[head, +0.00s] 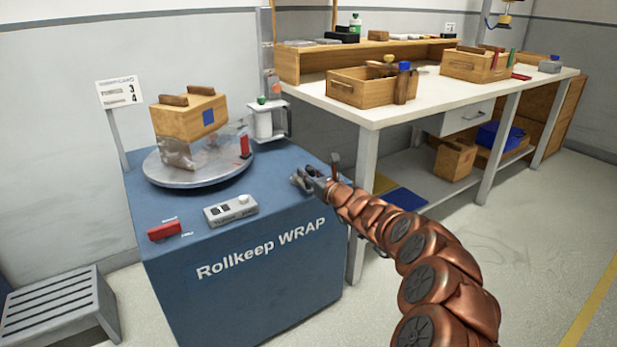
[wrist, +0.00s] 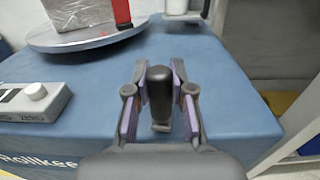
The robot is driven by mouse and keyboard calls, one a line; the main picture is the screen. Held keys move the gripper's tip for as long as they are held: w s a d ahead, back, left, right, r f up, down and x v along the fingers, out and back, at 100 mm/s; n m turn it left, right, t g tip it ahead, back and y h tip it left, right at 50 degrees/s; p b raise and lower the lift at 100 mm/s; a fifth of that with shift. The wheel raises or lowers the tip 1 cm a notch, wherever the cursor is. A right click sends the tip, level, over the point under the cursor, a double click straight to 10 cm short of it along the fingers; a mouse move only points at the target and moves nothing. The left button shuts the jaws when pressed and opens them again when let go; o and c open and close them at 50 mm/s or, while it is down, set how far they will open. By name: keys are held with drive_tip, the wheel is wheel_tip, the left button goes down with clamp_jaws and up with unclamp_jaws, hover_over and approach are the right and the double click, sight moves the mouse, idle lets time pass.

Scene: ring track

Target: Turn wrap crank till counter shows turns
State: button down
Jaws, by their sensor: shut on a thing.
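My gripper (head: 303,181) is at the right part of the blue wrap machine's top. In the wrist view, my gripper (wrist: 159,68) is shut on the dark upright crank handle (wrist: 159,90), which stands between its two pads. The crank arm below is mostly hidden. A grey box (head: 230,210) with a white knob and a small display lies on the machine's front left; it also shows in the wrist view (wrist: 32,100). Its reading is too small to tell. A wooden crate (head: 189,117), partly in clear film, sits on the round turntable (head: 160,178).
The machine (head: 262,272) also carries a red block (head: 164,231) at front left and a white roll holder (head: 265,121) at the back. A sign (head: 117,92) shows 3 and 4. A workbench (head: 372,112) with crates stands close on the right. A grey step (head: 60,308) is at left.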

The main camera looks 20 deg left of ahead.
drive_tip(key=shift+w+d+f+m, duration=0.1)
drive_tip(key=shift+w+d+m, duration=0.05)
drive_tip(key=shift+w+d, duration=0.3)
drive_tip(key=shift+w+d+m, duration=0.15)
drive_tip(key=shift+w+d, duration=0.05)
drive_tip(key=shift+d, duration=0.35)
drive_tip(key=c, duration=1.2)
unclamp_jaws()
drive_tip(key=shift+s, duration=0.1)
drive_tip(key=shift+o, duration=1.1)
drive_tip(key=shift+s+a, duration=0.2)
drive_tip(key=shift+a, duration=0.25)
drive_tip(key=shift+s+d, duration=0.3)
drive_tip(key=shift+d, duration=0.1)
drive_tip(key=v, duration=1.1)
